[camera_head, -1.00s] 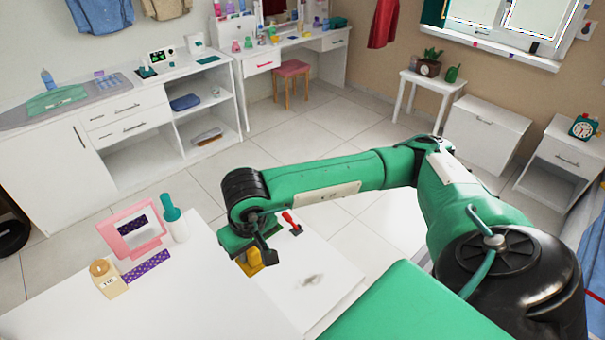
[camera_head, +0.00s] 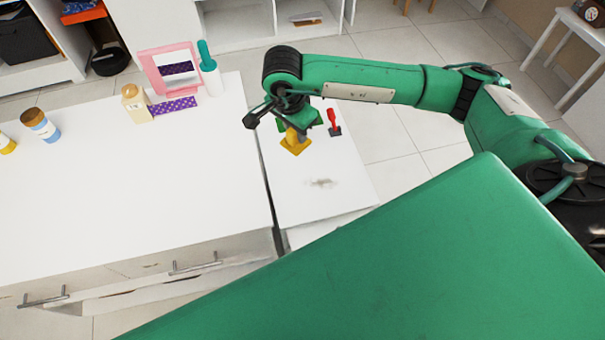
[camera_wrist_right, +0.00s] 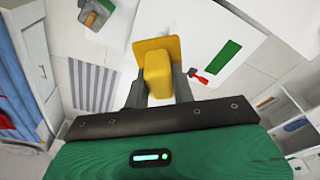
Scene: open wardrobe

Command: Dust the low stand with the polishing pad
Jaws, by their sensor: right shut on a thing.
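The low stand (camera_head: 340,200) is a white top beside the right end of a taller white cabinet. A grey smudge (camera_head: 320,183) marks its bare surface. My right gripper (camera_head: 292,124) is shut on the yellow polishing pad (camera_head: 295,143), over the back left part of the stand, beyond the smudge. I cannot tell whether the pad touches the top. In the right wrist view the pad (camera_wrist_right: 158,65) sits between the fingers, its block-shaped grip toward the camera. My left gripper is not in view.
On the cabinet (camera_head: 130,200) are a pink frame (camera_head: 150,75), a teal-topped bottle (camera_head: 209,68), a beige bottle (camera_head: 136,104) and a purple dotted strip (camera_head: 173,106). The stand's front is clear.

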